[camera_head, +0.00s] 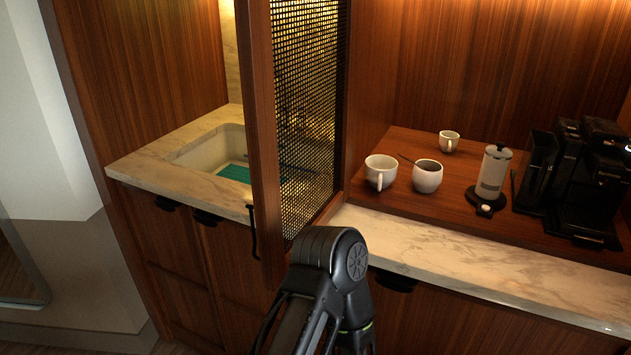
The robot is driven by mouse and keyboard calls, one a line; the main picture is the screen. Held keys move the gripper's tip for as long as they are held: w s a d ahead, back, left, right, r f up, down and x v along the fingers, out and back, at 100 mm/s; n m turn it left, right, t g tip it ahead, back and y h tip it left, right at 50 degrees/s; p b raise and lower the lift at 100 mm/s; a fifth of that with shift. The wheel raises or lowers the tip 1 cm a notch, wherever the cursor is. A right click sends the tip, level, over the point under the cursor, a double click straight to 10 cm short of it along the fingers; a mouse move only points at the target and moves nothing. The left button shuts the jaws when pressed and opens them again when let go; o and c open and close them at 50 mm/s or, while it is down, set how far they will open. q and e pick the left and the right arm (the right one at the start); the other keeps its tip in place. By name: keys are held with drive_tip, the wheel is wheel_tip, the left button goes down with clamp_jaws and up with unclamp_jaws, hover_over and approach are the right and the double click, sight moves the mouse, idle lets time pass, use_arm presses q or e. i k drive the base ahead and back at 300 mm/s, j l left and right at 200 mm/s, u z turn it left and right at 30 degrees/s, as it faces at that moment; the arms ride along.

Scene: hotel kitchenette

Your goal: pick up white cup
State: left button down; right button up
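Several candidates for the white cup stand on the wooden counter board. A wide white cup (380,173) with its handle toward me is at the left. A rounder white cup (427,178) with dark contents is just right of it, and a thin spoon or stick leans at its rim. A smaller white cup (449,141) stands farther back. All are upright. A black arm of mine rises at the bottom middle, in front of and below the cups. Neither gripper shows in this view.
A mesh-panelled wooden door (262,130) stands open left of the cups. A white canister (493,172) and a black coffee machine (588,175) stand to the right. The marble front ledge (450,255) is clear. A sink (205,152) lies at left.

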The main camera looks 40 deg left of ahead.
sight(381, 171)
drive_tip(key=i+j+u, duration=0.1)
drive_tip(key=u, duration=0.3)
drive_tip(key=i+j+u, duration=0.1)
drive_tip(key=j+u, duration=0.3)
drive_tip(key=l, duration=0.1)
